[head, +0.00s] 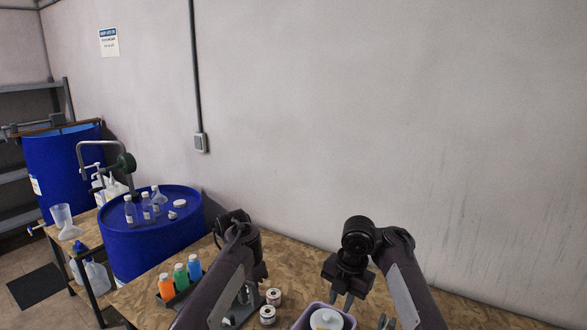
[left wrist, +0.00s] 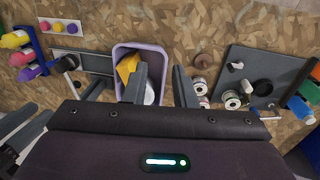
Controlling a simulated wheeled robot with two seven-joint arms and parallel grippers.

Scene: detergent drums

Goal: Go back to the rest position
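My left arm reaches in from the left in the head view, over the wooden table (head: 300,262); its hand is mostly hidden behind the forearm. In the left wrist view my left gripper (left wrist: 162,82) has its two fingers apart with nothing between them, above the table. My right gripper (head: 341,300) points down in the head view, near the purple bin (head: 299,322). Its fingers look slightly apart, and I see nothing held. The purple bin also shows in the left wrist view (left wrist: 118,75), with a yellow item (left wrist: 127,67) and a white item inside.
Small labelled rolls (head: 273,297) and a rack of coloured bottles (head: 180,275) stand beside my left arm. A blue drum (head: 150,235) with bottles on top stands left of the table. A plain wall (head: 380,120) rises behind.

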